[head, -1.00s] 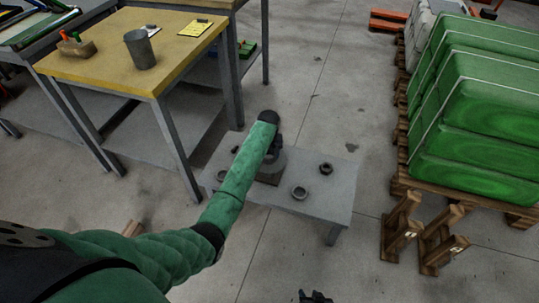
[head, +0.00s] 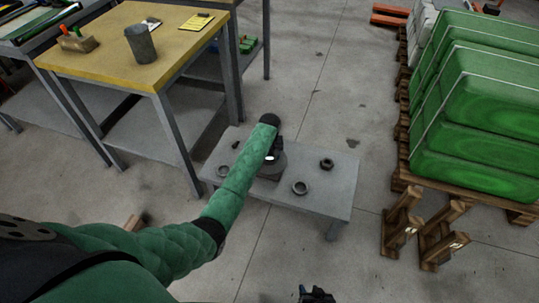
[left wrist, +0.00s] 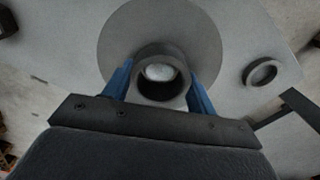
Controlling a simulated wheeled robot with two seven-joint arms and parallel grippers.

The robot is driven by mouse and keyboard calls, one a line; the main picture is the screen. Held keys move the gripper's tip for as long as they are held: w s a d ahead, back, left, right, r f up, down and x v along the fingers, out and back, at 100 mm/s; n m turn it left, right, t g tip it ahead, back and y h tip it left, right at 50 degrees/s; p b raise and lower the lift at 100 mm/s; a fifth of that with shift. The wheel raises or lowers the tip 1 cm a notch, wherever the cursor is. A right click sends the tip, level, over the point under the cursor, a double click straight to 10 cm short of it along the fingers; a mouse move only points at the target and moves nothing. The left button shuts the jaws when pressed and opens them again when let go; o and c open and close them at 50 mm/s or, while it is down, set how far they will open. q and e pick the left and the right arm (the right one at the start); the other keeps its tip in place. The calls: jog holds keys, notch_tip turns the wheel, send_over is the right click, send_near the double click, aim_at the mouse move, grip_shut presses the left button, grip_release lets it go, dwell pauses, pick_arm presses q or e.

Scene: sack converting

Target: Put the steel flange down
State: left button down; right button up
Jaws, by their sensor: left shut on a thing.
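The steel flange (left wrist: 112,40) is a wide grey disc with a raised round hub. In the left wrist view, the blue fingers of my left gripper (left wrist: 160,88) stand on both sides of the hub, shut on it. In the head view the flange (head: 277,168) is partly hidden by my green-sleeved left arm, at the middle of the low grey table (head: 325,203). I cannot tell whether it touches the tabletop. My right gripper (head: 316,296) shows only in part at the bottom edge; its jaws are unclear.
A grey ring (head: 300,187), a dark nut-like part (head: 326,164) and another ring (head: 222,171) lie on the low table around the flange. A yellow-topped workbench (head: 100,62) stands behind left. Green sacks (head: 470,125) on a pallet and wooden brackets (head: 400,222) stand right.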

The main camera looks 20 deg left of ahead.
pick_arm(q)
jog(key=shift+f, duration=0.15)
pick_arm(e)
jog(key=shift+w+r, duration=0.15)
jog(key=shift+r, duration=0.35)
pick_arm(q)
jog(key=shift+w, duration=0.1)
jog(key=shift+c, duration=2.3)
grip_release()
jog(key=shift+f, duration=0.1)
pick_arm(e)
jog(key=shift+f, duration=0.15)
